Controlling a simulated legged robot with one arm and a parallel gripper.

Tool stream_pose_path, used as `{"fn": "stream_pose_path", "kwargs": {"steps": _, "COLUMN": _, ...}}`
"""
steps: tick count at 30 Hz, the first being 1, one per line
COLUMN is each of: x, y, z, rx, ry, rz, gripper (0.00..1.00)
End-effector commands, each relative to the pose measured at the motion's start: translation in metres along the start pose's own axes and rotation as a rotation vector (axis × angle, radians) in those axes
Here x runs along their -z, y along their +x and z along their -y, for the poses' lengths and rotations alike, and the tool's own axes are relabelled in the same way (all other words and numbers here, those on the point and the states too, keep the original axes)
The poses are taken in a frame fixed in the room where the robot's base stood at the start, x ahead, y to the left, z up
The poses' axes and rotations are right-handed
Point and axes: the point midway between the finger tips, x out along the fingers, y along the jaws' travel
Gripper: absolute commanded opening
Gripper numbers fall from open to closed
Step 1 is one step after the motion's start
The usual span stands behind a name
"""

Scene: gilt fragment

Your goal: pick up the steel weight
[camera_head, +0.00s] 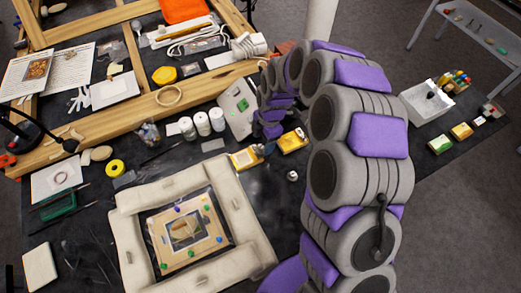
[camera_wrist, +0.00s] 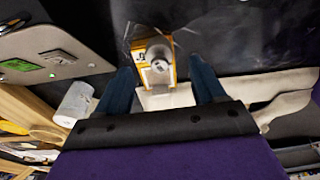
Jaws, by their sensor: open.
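The steel weight (camera_wrist: 158,56) is a small, shiny grey cylinder with a round top. In the wrist view it lies between and slightly beyond the fingertips of my gripper (camera_wrist: 162,68). It overlaps a yellow-and-white box (camera_wrist: 145,78); I cannot tell whether it stands on the box or beside it. My gripper is open, with one blue finger on each side and visible gaps to the weight. In the head view my purple-and-grey arm reaches down near the yellow box (camera_head: 243,159), and the weight cannot be made out clearly there.
A scale-like device (camera_wrist: 40,52) and a white jar (camera_wrist: 74,103) lie left of the fingers. A padded cream frame (camera_head: 245,225) stands near the box. Another yellow box (camera_head: 292,141) and a small pale object (camera_head: 292,175) are close by. Dark cloth is clear ahead of the fingers.

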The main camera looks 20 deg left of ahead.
Motion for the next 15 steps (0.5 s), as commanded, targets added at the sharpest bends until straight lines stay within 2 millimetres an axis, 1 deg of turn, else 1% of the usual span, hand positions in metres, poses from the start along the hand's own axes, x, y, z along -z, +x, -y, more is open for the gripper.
{"fn": "stream_pose_path", "kwargs": {"steps": 5, "x": 0.000, "y": 0.011, "z": -0.001, "rx": 0.001, "ry": 0.000, "rz": 0.000, "gripper": 0.69}}
{"fn": "stream_pose_path", "kwargs": {"steps": 12, "x": 0.001, "y": 0.046, "z": -0.002, "rx": 0.002, "ry": 0.000, "rz": 0.000, "gripper": 0.69}}
{"fn": "stream_pose_path", "kwargs": {"steps": 15, "x": 0.001, "y": 0.052, "z": -0.002, "rx": 0.001, "ry": 0.000, "rz": 0.000, "gripper": 0.69}}
